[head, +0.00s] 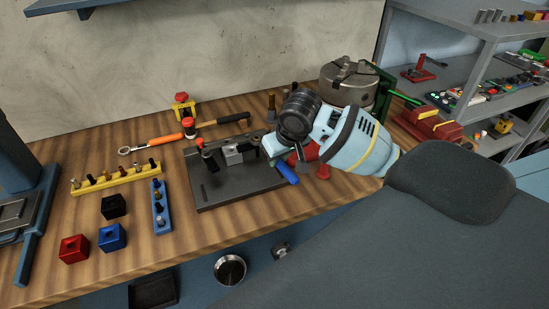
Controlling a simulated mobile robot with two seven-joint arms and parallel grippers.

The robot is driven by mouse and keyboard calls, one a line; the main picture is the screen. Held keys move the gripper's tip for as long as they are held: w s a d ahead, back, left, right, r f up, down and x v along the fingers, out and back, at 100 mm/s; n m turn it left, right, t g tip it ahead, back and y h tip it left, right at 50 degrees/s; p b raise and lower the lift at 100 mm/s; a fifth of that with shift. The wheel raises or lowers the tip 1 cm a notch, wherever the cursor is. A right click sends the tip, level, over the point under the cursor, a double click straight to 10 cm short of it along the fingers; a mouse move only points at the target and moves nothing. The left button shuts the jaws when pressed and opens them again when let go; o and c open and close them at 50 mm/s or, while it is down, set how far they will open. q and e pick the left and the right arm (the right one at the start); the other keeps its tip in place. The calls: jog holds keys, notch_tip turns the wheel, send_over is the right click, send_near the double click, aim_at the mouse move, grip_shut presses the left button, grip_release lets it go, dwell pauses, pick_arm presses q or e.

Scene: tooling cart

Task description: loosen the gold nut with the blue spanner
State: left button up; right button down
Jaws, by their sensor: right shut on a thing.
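The blue spanner (287,172) shows only as a short blue handle sticking out below my right gripper, over the right part of a dark fixture plate (215,192). My right gripper (276,150) is shut on the spanner. My arm and wrist cover most of the gripper from above. The spanner's head is hidden or too small to make out. I cannot make out the gold nut; whether the spanner touches it cannot be told. A grey block (232,152) and a red-topped clamp (200,143) stand on the plate. My left gripper is not in view.
An orange-handled tool (165,141) and a hammer (232,118) lie behind the plate. A yellow rack (117,179), a blue rack (160,207) and red, blue and black blocks stand left. A round metal chuck (349,80) stands behind my right arm.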

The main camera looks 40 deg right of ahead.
jog(key=shift+d+n+y, duration=0.4)
jog(key=shift+d+n, duration=0.5)
jog(key=shift+d, duration=0.2)
jog(key=shift+r, duration=2.55)
jog(key=shift+a, duration=0.1)
